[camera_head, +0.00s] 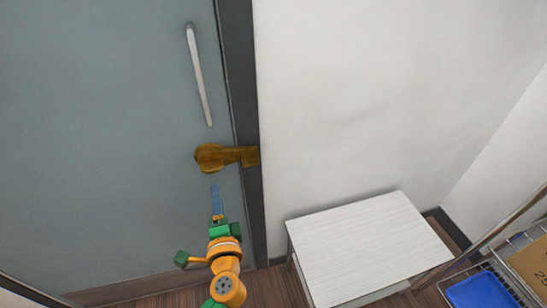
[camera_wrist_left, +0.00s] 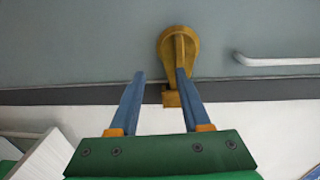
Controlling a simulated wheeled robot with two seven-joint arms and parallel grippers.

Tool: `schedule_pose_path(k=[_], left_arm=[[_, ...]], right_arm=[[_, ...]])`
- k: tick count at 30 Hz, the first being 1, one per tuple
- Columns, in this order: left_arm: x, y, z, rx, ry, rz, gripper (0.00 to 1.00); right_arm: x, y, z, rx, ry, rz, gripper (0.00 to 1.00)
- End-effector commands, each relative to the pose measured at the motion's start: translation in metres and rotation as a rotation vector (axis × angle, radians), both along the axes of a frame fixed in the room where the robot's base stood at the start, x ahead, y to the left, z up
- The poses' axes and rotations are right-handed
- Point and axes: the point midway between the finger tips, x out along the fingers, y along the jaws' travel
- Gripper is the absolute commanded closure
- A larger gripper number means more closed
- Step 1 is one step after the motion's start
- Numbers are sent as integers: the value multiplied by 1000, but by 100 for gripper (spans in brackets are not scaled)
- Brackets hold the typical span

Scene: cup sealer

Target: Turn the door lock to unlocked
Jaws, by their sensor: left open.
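The brass door lock (camera_head: 209,157) sits at the right edge of the grey-blue door (camera_head: 100,130), with its bar reaching sideways across the dark door frame. My left gripper (camera_head: 215,188) is just below the lock in the head view, with blue fingers pointing up toward it. In the left wrist view the lock (camera_wrist_left: 165,48) is ahead of the fingers, and my left gripper (camera_wrist_left: 160,75) is open with nothing between the fingers. The right finger overlaps the lock's raised grip in that view; I cannot tell whether they touch. My right gripper is not in view.
A pale vertical door handle (camera_head: 200,75) is above the lock. A white low cabinet (camera_head: 365,250) stands against the wall at the right. A wire rack with a blue tray (camera_head: 483,292) and a cardboard box (camera_head: 532,263) is at the lower right corner.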

Motion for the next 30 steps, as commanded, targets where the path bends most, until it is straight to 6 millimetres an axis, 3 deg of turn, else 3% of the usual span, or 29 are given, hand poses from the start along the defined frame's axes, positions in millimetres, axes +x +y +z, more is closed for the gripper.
schedule_pose_path(k=[3, 13, 22, 23, 27, 30], left_arm=[[6, 3, 24, 35, -65, 17, 52], [62, 19, 23, 36, -65, 17, 52], [69, 21, 22, 33, -63, 15, 52], [69, 21, 22, 33, -63, 15, 58], [69, 21, 22, 32, -62, 15, 96], [69, 21, 22, 32, -62, 15, 100]], right_arm=[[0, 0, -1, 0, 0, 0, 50], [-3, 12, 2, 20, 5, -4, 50], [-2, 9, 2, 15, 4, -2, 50], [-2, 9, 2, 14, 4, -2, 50], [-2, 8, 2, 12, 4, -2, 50], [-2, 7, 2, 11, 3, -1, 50]])
